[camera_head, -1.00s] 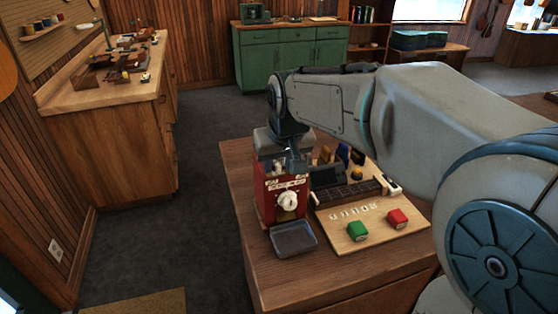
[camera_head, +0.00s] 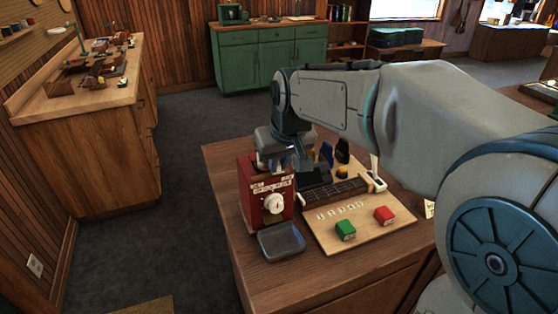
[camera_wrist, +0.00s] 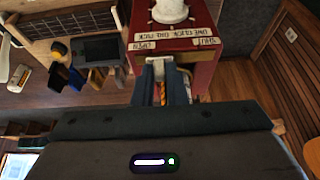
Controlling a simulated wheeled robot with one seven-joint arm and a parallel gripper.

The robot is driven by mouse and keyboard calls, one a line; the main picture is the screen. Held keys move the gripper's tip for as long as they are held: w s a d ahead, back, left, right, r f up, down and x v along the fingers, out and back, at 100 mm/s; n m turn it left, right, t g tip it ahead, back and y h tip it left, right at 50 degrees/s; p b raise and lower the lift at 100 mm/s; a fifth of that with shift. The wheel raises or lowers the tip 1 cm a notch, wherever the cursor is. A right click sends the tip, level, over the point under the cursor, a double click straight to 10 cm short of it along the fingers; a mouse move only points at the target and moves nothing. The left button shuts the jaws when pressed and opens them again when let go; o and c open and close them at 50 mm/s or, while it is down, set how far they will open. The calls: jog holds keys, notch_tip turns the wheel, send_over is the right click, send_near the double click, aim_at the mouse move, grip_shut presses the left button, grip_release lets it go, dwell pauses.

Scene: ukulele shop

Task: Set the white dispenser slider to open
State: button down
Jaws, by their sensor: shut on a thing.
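The red dispenser (camera_head: 250,205) stands upright on the wooden bench, with a white round knob (camera_head: 273,203) on its front. In the wrist view its label strips read OPEN (camera_wrist: 143,46) at left and SHUT (camera_wrist: 207,41) at right. My gripper (camera_wrist: 160,84) is at the dispenser's top, on the OPEN side. Its fingers are shut on the white slider (camera_wrist: 158,68), which is mostly hidden between them. In the head view my gripper (camera_head: 280,163) covers the slider behind the dispenser's top front edge.
A dark tray (camera_head: 281,241) sits before the dispenser. Dark and yellow items stand close behind. Floor left of the bench is clear.

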jog(key=c, duration=1.6)
grip_release()
jog(key=shift+w+d, duration=0.1)
jog(key=shift+d, duration=0.05)
jog(key=shift+o, duration=0.7)
jog(key=shift+d, duration=0.15)
jog(key=shift+r, duration=0.1)
jog(key=v, duration=1.3)
jog(key=shift+r+b, duration=0.3)
jog(key=shift+r, duration=0.05)
jog(key=s+d+f+m, duration=0.1)
jog(key=s+d+f, duration=0.3)
jog(key=f, duration=0.3)
jog(key=s+d+f+m+h, duration=0.1)
jog(key=s+d+f, duration=0.2)
jog(key=s+f, duration=0.3)
jog(key=s+d+f+m+g, duration=0.1)
jog(key=s+d+f, duration=0.3)
jog(key=f, duration=0.4)
jog(key=shift+s+d+m+h, duration=0.3)
jog(key=shift+s+m, duration=0.25)
jog(key=shift+m, duration=0.05)
